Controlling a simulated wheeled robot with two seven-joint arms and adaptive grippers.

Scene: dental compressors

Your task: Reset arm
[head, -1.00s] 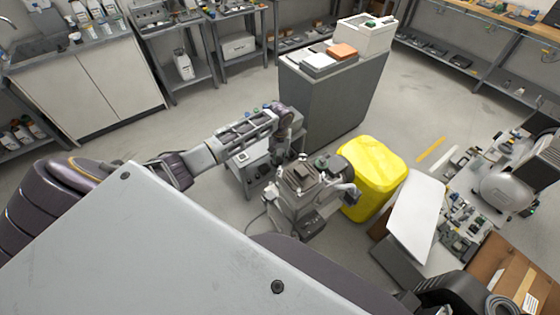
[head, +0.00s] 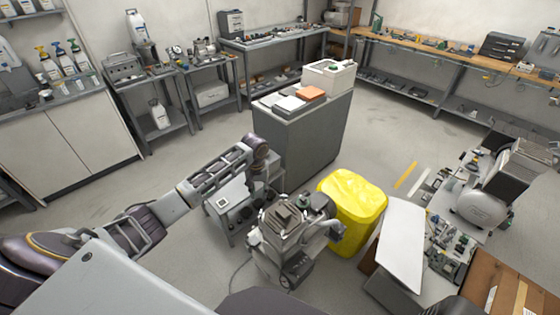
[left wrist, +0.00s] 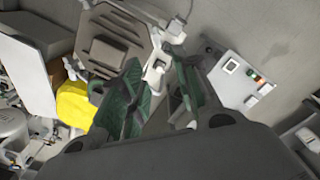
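My left arm reaches in from the left in the head view. Its gripper (head: 262,185) points down above and behind the grey compressor (head: 284,225), partly hidden by the wrist. In the left wrist view the green-padded fingers (left wrist: 158,85) stand apart, with no held object visible between them. The compressor's ribbed top (left wrist: 112,52) lies beyond the fingers there. A light grey control box (head: 232,208) stands beside the compressor, and its panel (left wrist: 240,80) shows right of the fingers. My right gripper is not in view.
A yellow bin (head: 352,205) stands right of the compressor. A grey cabinet (head: 312,145) with an orange item on top stands behind. A white panel (head: 400,245) and a cardboard box (head: 500,285) are at right. Open floor lies left of the cabinet and at back right.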

